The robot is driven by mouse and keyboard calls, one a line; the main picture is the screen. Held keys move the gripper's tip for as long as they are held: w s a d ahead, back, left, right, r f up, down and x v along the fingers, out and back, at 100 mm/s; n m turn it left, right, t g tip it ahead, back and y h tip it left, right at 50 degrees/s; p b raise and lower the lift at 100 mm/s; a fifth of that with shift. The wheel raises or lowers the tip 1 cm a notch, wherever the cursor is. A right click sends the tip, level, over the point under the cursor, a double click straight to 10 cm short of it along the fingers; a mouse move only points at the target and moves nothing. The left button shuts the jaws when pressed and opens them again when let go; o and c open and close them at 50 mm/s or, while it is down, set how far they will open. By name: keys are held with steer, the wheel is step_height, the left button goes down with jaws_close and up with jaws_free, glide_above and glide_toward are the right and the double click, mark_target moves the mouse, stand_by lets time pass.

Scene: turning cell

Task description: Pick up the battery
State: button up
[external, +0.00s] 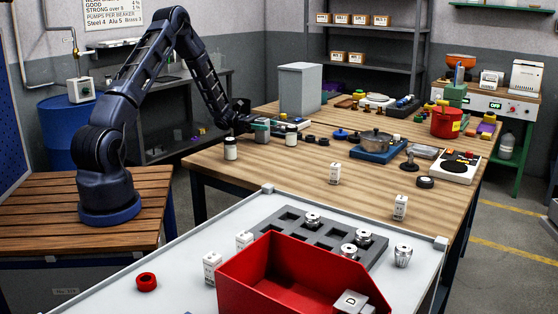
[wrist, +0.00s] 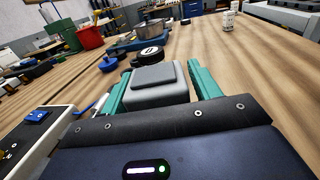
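A grey block (wrist: 155,93) with a dark raised top, which may be the battery, sits between the two teal fingers of my gripper (wrist: 158,72) in the wrist view. The fingers are apart on either side of it, with a small gap on the right; the left contact is unclear. In the external view my gripper (external: 262,122) is low over the left part of the wooden table (external: 300,160). The grey block (external: 262,135) is under it, partly hidden. No battery label is readable.
A tall grey bin (external: 300,88) stands behind. Pots, including a steel one on a blue base (external: 376,145), are further right.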

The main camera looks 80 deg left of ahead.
steer(key=c, duration=1.1)
step_height(320, 180, up, 18)
steer(key=shift+r, duration=0.1)
